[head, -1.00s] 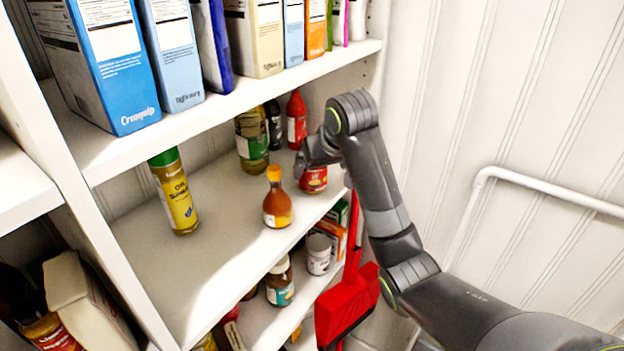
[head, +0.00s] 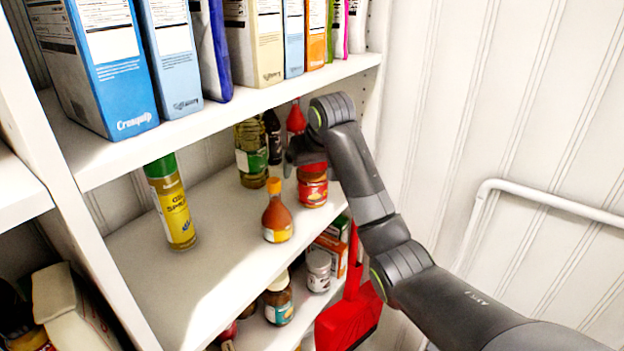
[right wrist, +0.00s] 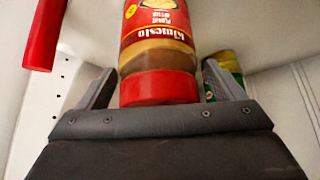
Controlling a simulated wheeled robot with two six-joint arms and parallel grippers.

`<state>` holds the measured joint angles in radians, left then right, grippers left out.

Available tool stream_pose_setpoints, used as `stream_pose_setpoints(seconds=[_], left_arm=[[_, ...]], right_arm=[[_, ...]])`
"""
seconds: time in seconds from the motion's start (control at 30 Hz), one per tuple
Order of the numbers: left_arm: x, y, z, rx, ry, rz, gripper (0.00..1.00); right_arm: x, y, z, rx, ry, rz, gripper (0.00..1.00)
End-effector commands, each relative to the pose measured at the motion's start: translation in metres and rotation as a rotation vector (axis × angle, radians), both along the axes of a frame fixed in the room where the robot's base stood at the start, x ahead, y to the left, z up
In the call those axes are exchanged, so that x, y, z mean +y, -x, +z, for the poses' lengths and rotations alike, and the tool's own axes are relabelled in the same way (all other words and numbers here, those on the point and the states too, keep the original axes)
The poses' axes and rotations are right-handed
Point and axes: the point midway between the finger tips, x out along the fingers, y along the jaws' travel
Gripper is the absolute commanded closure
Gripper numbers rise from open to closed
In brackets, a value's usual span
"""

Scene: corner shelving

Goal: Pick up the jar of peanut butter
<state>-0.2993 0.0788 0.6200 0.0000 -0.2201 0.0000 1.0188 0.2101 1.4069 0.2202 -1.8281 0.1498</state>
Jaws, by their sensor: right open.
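The peanut butter jar (head: 313,190) has a red lid and a red and yellow label. It stands on the middle shelf near its right end in the head view. My right gripper (head: 303,152) is at the jar's upper part, partly hiding the lid. In the right wrist view the jar (right wrist: 158,45) appears upside down, its red lid close to the palm. The two open fingers of my right gripper (right wrist: 158,86) lie on either side of the lid, with a gap visible mainly on the right. My left gripper is not in view.
An orange-capped sauce bottle (head: 277,215) stands left of the jar. An oil bottle (head: 251,155), a dark bottle (head: 272,138) and a red bottle (head: 296,118) stand behind. A yellow spray can (head: 172,205) is farther left. The upper shelf (head: 225,112) with boxes overhangs them.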

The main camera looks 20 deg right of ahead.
Motion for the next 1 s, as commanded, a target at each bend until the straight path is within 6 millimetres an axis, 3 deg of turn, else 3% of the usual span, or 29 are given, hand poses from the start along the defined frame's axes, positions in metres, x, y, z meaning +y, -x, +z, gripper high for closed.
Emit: stream_pose_setpoints(seconds=[0.27, 0.8, 0.87, 1.0], left_arm=[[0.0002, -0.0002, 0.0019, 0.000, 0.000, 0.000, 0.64], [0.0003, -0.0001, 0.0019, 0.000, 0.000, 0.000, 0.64], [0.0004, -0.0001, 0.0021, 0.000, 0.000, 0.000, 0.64], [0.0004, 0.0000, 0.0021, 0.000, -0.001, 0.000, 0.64]], right_arm=[[0.0004, -0.0013, -0.0019, -0.002, 0.000, 0.000, 0.11], [0.0002, -0.0011, -0.0019, -0.002, 0.000, 0.000, 0.79], [0.0004, -0.0014, 0.0001, -0.006, 0.000, 0.001, 0.85], [0.0003, -0.0015, 0.0001, -0.006, 0.000, 0.001, 0.85]])
